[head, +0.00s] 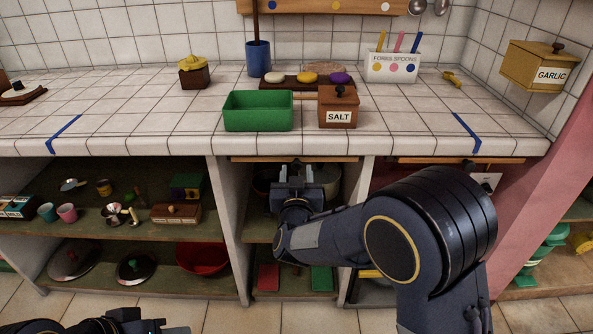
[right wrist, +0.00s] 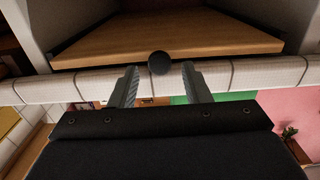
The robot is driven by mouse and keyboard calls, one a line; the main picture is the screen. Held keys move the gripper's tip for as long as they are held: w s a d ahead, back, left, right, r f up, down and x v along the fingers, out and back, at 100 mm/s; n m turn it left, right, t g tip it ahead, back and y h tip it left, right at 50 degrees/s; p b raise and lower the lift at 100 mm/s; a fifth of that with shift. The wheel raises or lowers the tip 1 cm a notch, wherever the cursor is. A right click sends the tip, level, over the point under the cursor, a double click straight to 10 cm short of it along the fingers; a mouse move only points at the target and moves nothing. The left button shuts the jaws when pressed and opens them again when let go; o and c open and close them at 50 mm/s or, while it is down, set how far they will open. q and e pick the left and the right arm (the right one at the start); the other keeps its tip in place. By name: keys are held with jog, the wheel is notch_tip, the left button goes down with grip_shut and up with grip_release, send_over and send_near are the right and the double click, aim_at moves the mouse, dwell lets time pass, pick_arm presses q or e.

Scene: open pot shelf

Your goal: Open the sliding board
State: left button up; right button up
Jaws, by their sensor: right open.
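The sliding board shows in the head view as a thin wooden edge (head: 250,159) under the counter, above the middle shelf bay. In the right wrist view its broad wooden face (right wrist: 190,35) fills the top, with a round dark knob (right wrist: 159,62) at its edge. My right gripper (head: 298,172) is open in front of the middle bay, just below the counter edge. In the right wrist view its fingertips (right wrist: 159,72) stand either side of the knob, with visible gaps. Part of my left arm or gripper (head: 125,322) shows at the bottom left; its jaws are unclear.
The tiled counter holds a green tray (head: 258,127), a salt box (head: 338,115) and a spoon holder (head: 393,68). Pots (head: 325,175) stand in the middle bay behind my right gripper. Another wooden strip (head: 440,160) lies under the counter at right. Open shelves flank the bay.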

jog(key=shift+w, duration=1.15)
grip_shut()
